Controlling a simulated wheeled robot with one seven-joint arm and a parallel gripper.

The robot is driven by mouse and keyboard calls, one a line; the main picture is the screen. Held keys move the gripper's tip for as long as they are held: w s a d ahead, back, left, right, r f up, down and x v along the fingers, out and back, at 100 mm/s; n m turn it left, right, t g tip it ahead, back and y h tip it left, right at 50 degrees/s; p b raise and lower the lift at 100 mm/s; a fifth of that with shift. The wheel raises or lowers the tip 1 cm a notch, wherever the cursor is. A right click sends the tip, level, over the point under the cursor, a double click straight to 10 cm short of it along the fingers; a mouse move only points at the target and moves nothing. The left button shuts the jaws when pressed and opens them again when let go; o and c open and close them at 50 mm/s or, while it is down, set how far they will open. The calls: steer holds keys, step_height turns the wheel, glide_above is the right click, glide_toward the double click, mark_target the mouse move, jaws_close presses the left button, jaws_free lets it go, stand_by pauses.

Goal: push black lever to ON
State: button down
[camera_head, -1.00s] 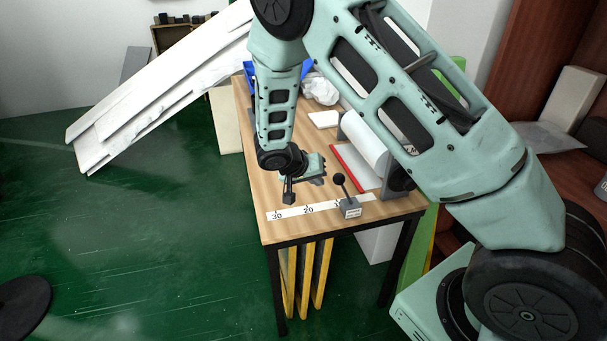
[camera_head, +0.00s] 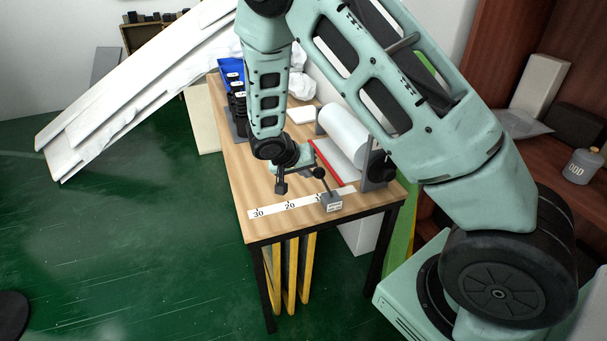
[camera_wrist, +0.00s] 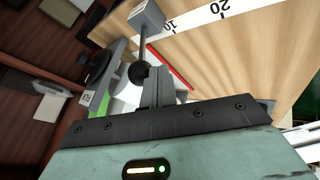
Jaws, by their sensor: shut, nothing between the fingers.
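The black lever is a thin rod with a round black knob (camera_head: 319,172) on a small grey box (camera_head: 331,201) at the table's front. In the head view the rod leans up and left from the box. My gripper (camera_head: 311,171) is shut and empty just left of the knob. In the wrist view my gripper's fingertips (camera_wrist: 155,88) are beside the black knob (camera_wrist: 138,72), with the rod running to the grey box (camera_wrist: 147,17). I cannot tell whether they touch. No ON mark is readable.
A white scale strip (camera_head: 278,208) lies along the wooden table's (camera_head: 240,177) front edge. A white roll (camera_head: 342,130) in a holder with a red edge stands behind the lever. A blue bin (camera_head: 231,68) is at the back. The front left tabletop is clear.

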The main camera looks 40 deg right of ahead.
steer(key=shift+d, duration=0.15)
steer(key=d+r+y, duration=0.1)
steer(key=s+d+r+y+p, duration=0.1)
steer(key=d, duration=0.1)
steer(key=d+r+t+y+p, duration=0.1)
steer(key=d+y, duration=0.1)
steer(key=shift+s+m, duration=0.3)
steer(key=shift+m, duration=0.1)
steer(key=s+d+t+y+p, duration=0.1)
steer(key=d+y+p, duration=0.2)
steer(key=d+p, duration=0.3)
steer(key=shift+s+d+f+m+y+p, duration=0.15)
steer(key=shift+s+f+m+y+p, duration=0.2)
steer(key=shift+p, duration=2.3)
steer(key=shift+s+d, duration=0.1)
steer(key=shift+d, duration=0.1)
